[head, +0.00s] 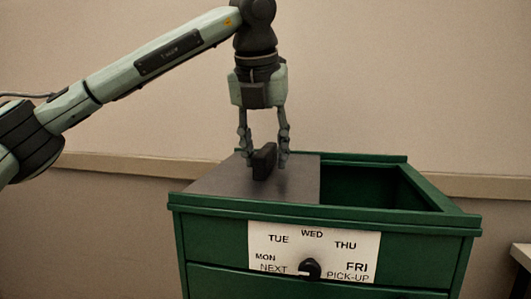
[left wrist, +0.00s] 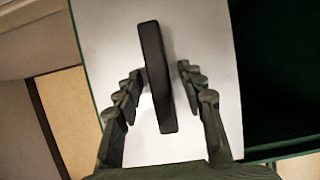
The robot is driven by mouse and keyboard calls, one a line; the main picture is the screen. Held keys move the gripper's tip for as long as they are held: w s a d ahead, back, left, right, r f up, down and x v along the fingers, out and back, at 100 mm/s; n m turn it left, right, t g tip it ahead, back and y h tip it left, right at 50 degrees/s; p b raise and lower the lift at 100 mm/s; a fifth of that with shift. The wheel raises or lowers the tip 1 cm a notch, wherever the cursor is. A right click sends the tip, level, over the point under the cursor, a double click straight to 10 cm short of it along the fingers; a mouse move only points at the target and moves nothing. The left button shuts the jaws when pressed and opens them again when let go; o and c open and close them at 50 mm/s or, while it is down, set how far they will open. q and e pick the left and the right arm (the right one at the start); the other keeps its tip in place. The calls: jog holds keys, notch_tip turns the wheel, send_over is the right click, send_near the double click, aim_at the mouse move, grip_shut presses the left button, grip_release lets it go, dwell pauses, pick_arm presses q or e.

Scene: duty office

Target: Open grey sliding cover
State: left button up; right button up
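The grey sliding cover (head: 220,182) lies over the left part of the green box top, and the right part of the top is an open dark gap. A black upright handle (head: 264,161) stands on the cover. My left gripper (head: 264,158) points down over the handle, with one finger on each side of it. In the left wrist view the black handle (left wrist: 157,78) lies between the two fingers (left wrist: 158,92), with gaps on both sides. The left gripper is open and holds nothing. My right gripper is in neither view.
The green box (head: 420,240) has a raised rim around its top. Its front carries a white day label (head: 345,252) with a black knob (head: 310,268). A plain wall with a rail (head: 120,165) stands behind. A pale surface edge (head: 522,255) shows at the right.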

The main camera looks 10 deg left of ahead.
pick_arm(q)
jog(key=v, duration=1.2)
jog(key=shift+f, duration=0.1)
